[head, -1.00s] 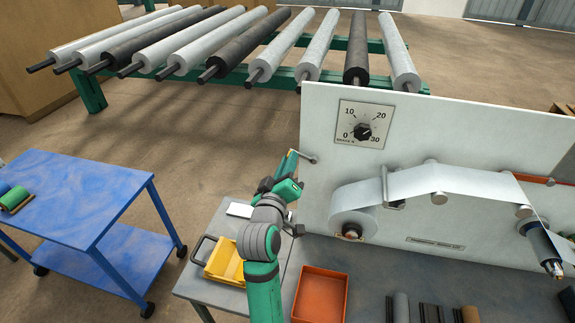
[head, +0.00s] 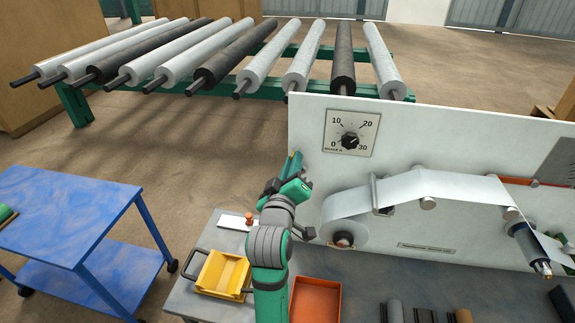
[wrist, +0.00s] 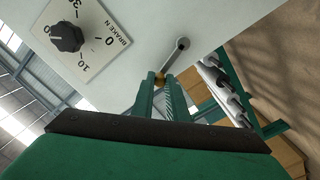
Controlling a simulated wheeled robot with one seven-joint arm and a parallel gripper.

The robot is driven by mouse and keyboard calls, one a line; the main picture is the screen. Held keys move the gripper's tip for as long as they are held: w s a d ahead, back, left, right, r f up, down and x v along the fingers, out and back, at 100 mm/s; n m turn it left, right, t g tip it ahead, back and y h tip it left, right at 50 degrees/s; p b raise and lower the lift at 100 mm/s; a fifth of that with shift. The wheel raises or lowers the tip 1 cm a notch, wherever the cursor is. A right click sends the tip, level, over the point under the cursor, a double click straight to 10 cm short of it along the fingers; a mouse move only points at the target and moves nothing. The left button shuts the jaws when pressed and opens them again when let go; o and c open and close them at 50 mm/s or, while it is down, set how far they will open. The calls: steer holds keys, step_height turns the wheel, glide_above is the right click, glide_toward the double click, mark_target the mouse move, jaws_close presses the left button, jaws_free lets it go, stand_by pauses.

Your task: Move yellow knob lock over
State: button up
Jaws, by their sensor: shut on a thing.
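The yellow knob (wrist: 160,79) shows as a small brass-yellow bit between my fingertips in the wrist view. It sits at the end of a short grey lever (wrist: 175,58) on the pale machine panel (wrist: 150,20). My gripper (wrist: 163,90) is shut on this knob. In the head view my gripper (head: 294,163) is at the panel's left edge, below and left of the brake dial (head: 349,141). The knob and lever cannot be made out there. The dial's black knob (wrist: 66,36) is left of my fingers in the wrist view.
A yellow bin (head: 222,270) and a red-orange bin (head: 316,300) stand below the panel beside my arm. A white film web (head: 400,186) runs across the panel on rollers. A blue cart (head: 75,215) is at left, with floor between it and the bench.

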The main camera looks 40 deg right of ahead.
steer(key=shift+s+d+r, duration=0.1)
steer(key=shift+s+d, duration=0.2)
steer(key=o, duration=0.8)
steer(key=shift+a, duration=0.1)
steer(key=shift+v, duration=3)
steer(key=shift+a, duration=0.1)
